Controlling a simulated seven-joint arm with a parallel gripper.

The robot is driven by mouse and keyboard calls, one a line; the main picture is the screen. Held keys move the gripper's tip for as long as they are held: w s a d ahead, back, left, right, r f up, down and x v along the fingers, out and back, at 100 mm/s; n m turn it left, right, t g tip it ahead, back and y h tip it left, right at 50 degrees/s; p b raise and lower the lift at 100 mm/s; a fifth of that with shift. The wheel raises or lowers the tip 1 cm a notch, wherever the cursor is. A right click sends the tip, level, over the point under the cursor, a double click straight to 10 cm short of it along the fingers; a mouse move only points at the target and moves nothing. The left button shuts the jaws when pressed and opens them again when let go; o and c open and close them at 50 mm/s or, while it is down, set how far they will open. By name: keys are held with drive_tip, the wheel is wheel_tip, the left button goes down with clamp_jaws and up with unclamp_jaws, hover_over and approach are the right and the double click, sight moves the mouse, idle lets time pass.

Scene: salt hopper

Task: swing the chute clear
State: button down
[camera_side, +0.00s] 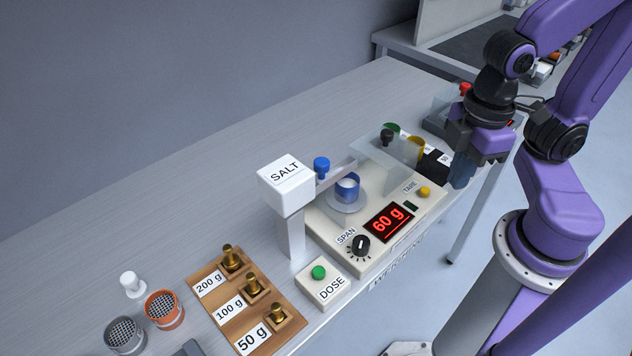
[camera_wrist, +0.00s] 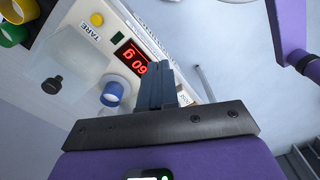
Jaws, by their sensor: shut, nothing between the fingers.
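The white hopper marked SALT (camera_side: 286,172) stands on a post at the left of the scale. Its grey chute (camera_side: 338,173) reaches out to the right, near and above the blue cup (camera_side: 347,188); I cannot tell whether its end is over the cup. A blue knob (camera_side: 321,165) shows beside the chute. The cup holds something white, stands on the scale's round pan, and also shows in the wrist view (camera_wrist: 112,93). My gripper (camera_side: 461,172) is shut and empty, right of the scale and well apart from the chute. Its fingers (camera_wrist: 155,86) point toward the display in the wrist view.
The scale (camera_side: 335,245) reads 60 g. A clear panel with a black knob (camera_side: 387,137) stands behind the pan. Green and yellow cups (camera_side: 415,148) and a black box are at the scale's far end. A DOSE button box (camera_side: 324,285) and a wooden weight rack (camera_side: 215,280) are in front.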

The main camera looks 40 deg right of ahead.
idle(0.4)
drive_tip(key=c, duration=1.5)
unclamp_jaws()
drive_tip(key=o, duration=0.5)
drive_tip(key=shift+w+a+r, duration=0.2)
drive_tip(key=shift+w+a, duration=0.05)
drive_tip(key=shift+o, duration=1)
drive_tip(key=w+a+r, duration=0.8)
drive_tip(key=w, duration=0.2)
drive_tip(key=shift+w+r, duration=0.2)
drive_tip(key=shift+w, duration=0.15)
wheel_tip(320, 180, up, 7)
hover_over(322, 161)
wheel_tip(322, 161, down, 18)
drive_tip(key=shift+r, duration=0.25)
clamp_jaws()
